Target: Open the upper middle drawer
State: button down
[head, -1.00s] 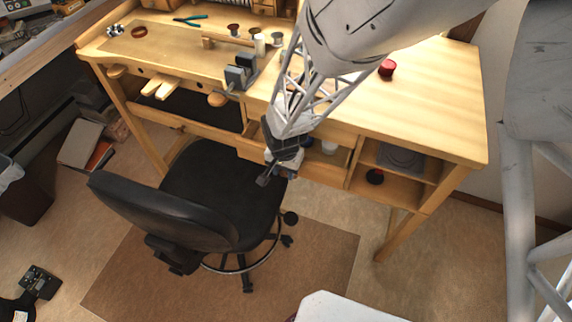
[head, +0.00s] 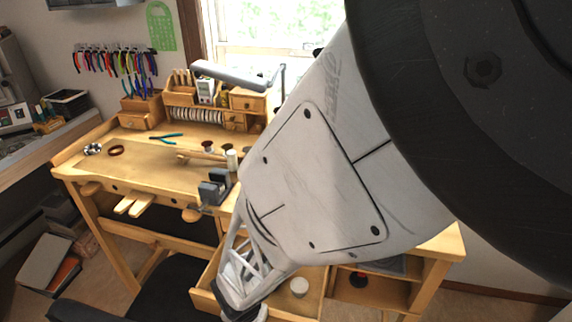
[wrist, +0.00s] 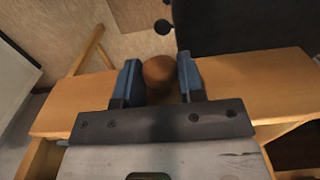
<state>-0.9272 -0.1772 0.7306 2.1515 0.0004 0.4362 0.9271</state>
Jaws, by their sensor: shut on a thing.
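The wooden drawer (head: 207,300) under the bench top is pulled out, and its inside is partly visible in the head view. A small white cup (head: 299,288) stands inside it. In the wrist view, the drawer front (wrist: 258,82) crosses the picture, with a round brown knob (wrist: 158,71) on it. My gripper (wrist: 160,80) is shut on this knob, with one blue finger on each side. In the head view my arm hides much of the drawer, and the fingertips are hard to make out at the bottom edge.
A black chair (head: 150,290) stands close to the drawer's left; its dark seat also shows in the wrist view (wrist: 235,25). The wooden bench (head: 110,165) carries a small vise (head: 214,188) and pliers (head: 166,138). An open shelf (head: 385,293) is right of the drawer.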

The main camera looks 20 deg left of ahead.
jog(key=c, duration=0.8)
grip_release()
jog(key=shift+o, duration=0.2)
jog(key=shift+r, duration=0.1)
jog(key=shift+r, duration=3.95)
